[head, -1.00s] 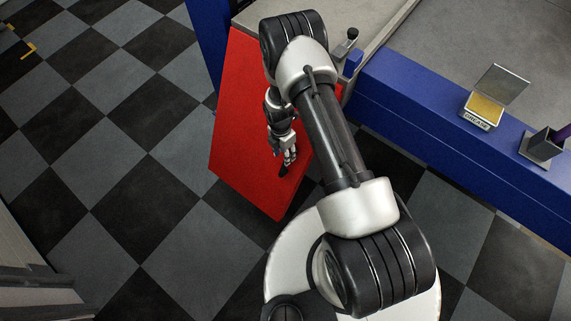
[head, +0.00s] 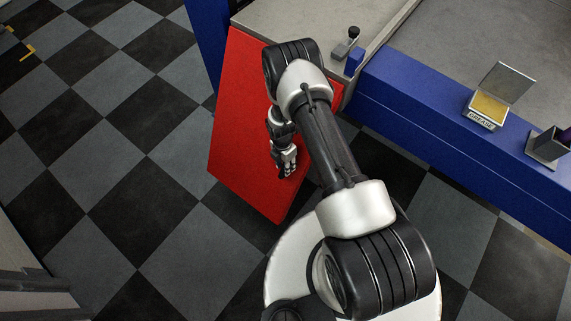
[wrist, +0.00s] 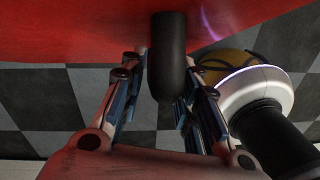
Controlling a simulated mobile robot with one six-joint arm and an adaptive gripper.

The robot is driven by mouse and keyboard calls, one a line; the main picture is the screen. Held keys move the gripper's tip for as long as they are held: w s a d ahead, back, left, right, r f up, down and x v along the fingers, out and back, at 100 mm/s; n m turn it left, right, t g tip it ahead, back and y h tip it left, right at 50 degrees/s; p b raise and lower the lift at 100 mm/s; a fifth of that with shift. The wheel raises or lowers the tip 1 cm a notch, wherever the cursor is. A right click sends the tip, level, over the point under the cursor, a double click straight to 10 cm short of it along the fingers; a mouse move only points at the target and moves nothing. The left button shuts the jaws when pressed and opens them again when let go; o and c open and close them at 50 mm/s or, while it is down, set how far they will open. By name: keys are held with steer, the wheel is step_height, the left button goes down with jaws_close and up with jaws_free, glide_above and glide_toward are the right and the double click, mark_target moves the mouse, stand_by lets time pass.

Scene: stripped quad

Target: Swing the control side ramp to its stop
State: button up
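The red ramp (head: 236,110) is a flat panel that joins the grey platform at its upper edge and reaches out over the checkered floor. It also fills the top of the wrist view (wrist: 70,30). A dark rounded handle (wrist: 167,50) sticks out from the ramp's red face. My gripper (head: 286,168) is at the ramp's lower right part in the head view. In the wrist view my gripper (wrist: 162,88) has its fingers apart, one on each side of the handle. Contact with the handle cannot be told. The handle is hidden in the head view.
A blue beam (head: 455,130) edges the grey platform (head: 440,50). On the beam are an open yellow grease box (head: 485,108) and a grey holder (head: 547,147). A small knobbed lever (head: 347,44) stands on the platform.

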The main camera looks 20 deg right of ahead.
jaws_close()
stand_by(0.5)
